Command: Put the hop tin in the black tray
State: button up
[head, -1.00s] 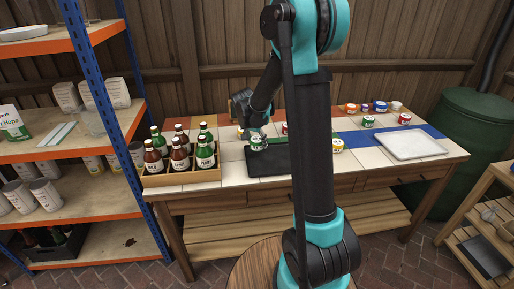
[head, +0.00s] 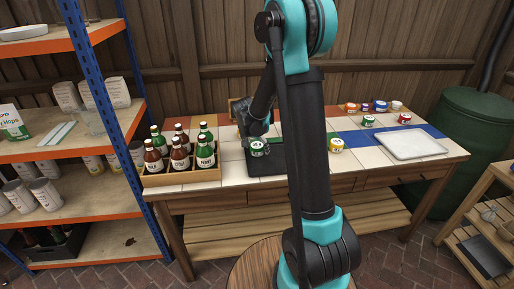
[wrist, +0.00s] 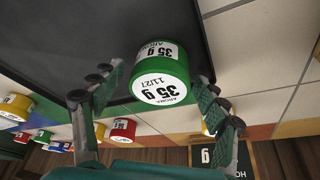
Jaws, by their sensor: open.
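A green tin (head: 258,148) with a white label stands at the black tray (head: 264,170) on the tiled bench, left of my arm in the head view. In the wrist view the tin (wrist: 160,75) reads "35 g" and sits between the fingers of my open gripper (wrist: 158,88). A gap shows beside the left finger; the right finger is close to the tin's side. The tin overlaps the edge of the black tray (wrist: 70,40) in that view. Whether it rests on the tray floor I cannot tell. My arm hides part of the tray in the head view.
A wooden crate (head: 153,181) of bottles stands left of the tray. A yellow tin (head: 336,145) is right of my arm, with several coloured tins behind. A white tray (head: 413,145) lies at the bench's right. A dark sign (wrist: 245,160) stands near my right finger.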

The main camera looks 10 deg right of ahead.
jog(key=shift+r, duration=0.15)
jog(key=v, duration=1.2)
jog(key=s+d+f+n+y, duration=0.1)
jog(key=s+d+f+n, duration=0.1)
jog(key=s, duration=0.7)
jog(key=s+d+f+n+y, duration=0.1)
jog(key=s+d+f+n, duration=0.1)
jog(key=s, duration=0.7)
jog(key=s+d+f+n, duration=0.3)
jog(key=s+f, duration=0.1)
jog(key=s, duration=0.4)
jog(key=shift+s+f+n+t+y, duration=0.3)
jog(key=shift+s+n+y, duration=0.1)
